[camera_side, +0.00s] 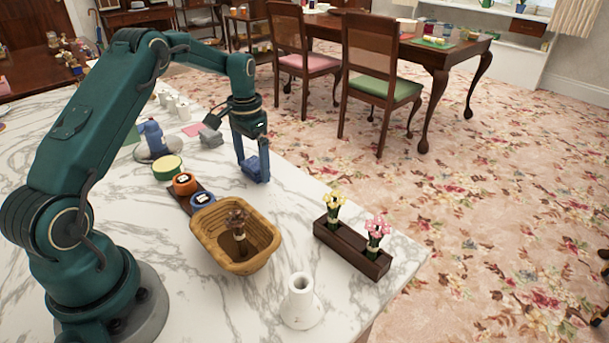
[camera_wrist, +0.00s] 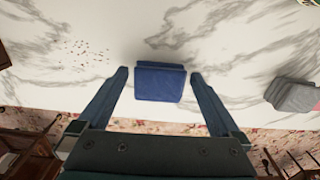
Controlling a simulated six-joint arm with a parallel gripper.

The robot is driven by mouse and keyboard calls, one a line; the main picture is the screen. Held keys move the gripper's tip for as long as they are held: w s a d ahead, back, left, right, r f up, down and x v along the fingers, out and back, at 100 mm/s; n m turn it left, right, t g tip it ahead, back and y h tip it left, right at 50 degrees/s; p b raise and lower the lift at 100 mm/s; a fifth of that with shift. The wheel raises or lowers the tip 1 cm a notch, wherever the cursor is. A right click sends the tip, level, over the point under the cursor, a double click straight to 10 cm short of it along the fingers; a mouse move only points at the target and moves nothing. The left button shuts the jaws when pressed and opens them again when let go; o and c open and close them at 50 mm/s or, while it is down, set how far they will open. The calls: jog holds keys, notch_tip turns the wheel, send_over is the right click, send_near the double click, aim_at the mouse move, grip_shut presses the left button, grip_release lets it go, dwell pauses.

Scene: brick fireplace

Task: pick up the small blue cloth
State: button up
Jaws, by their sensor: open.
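The small blue cloth (camera_wrist: 160,82) is a folded, dark blue square lying on the white marble top in the wrist view. It sits between the two fingers of my gripper (camera_wrist: 159,74), with a gap on each side. The gap on the right looks narrower. In the side view my gripper (camera_side: 253,166) points down near the table's far edge, its fingers low around the blue cloth (camera_side: 251,168), which they partly hide. The gripper is open and holds nothing. I cannot tell whether the fingertips touch the tabletop.
A grey folded cloth (camera_side: 211,139) lies left of the gripper. A wicker basket (camera_side: 264,262), a brown flower planter (camera_side: 350,252) and a white vase (camera_side: 301,302) stand nearer the camera. Orange and blue jars (camera_side: 185,184) stand by the basket. Marble right of the gripper is clear.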

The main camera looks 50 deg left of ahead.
aim_at(253, 163)
jog(key=shift+f, duration=0.2)
jog(key=c, duration=1.2)
jog(key=shift+r, duration=0.15)
notch_tip(253, 163, up, 3)
jog(key=shift+r, duration=0.2)
jog(key=s+a+r, duration=0.2)
jog(key=s, duration=0.1)
jog(key=s+a+r, duration=0.2)
jog(key=s+r, duration=0.1)
jog(key=s+a+r, duration=0.2)
jog(key=s+a, duration=0.1)
jog(key=shift+s+r, duration=0.15)
